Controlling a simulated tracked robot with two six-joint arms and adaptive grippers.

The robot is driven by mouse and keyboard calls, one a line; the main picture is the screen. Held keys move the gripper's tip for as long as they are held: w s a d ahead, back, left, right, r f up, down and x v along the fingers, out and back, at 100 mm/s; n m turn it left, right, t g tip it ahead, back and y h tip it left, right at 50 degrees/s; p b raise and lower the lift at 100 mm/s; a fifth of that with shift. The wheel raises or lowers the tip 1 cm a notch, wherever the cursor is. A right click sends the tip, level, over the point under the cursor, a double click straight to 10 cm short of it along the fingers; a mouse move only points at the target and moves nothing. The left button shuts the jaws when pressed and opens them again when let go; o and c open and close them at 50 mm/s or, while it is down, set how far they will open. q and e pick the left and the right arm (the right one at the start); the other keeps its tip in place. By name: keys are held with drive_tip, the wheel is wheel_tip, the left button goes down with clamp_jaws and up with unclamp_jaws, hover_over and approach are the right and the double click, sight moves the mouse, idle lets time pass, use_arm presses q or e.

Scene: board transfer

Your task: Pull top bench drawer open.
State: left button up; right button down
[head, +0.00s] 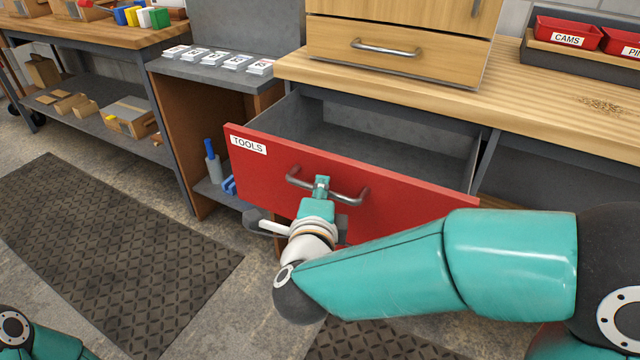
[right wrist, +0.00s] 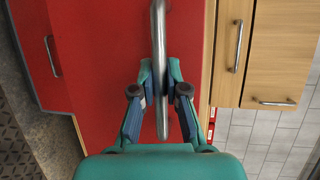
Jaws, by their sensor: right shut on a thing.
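The top bench drawer (head: 400,195) has a red front with a TOOLS label and stands pulled out from the bench. Its grey inside (head: 370,135) shows and looks empty. A metal bar handle (head: 350,197) runs across the red front. My right gripper (head: 321,183) is shut on the handle near its middle. In the right wrist view the fingers (right wrist: 160,75) close on both sides of the handle (right wrist: 159,30). My left gripper is out of view; only part of my left arm shows at the bottom left.
A wooden cabinet (head: 390,75) with its own handle stands on the bench top (head: 540,110). Red bins (head: 567,32) sit at the back right. A side shelf with numbered cards (head: 217,58) stands left of the drawer. Dark mats (head: 100,250) lie on the floor.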

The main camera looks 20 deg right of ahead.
drive_tip(key=shift+s+a+f, duration=0.15)
drive_tip(key=shift+a+f, duration=0.05)
drive_tip(key=c, duration=1.2)
unclamp_jaws()
drive_tip(key=shift+r, duration=0.1)
drive_tip(key=v, duration=0.7)
drive_tip(key=shift+s+a, duration=0.1)
drive_tip(key=shift+s, duration=0.05)
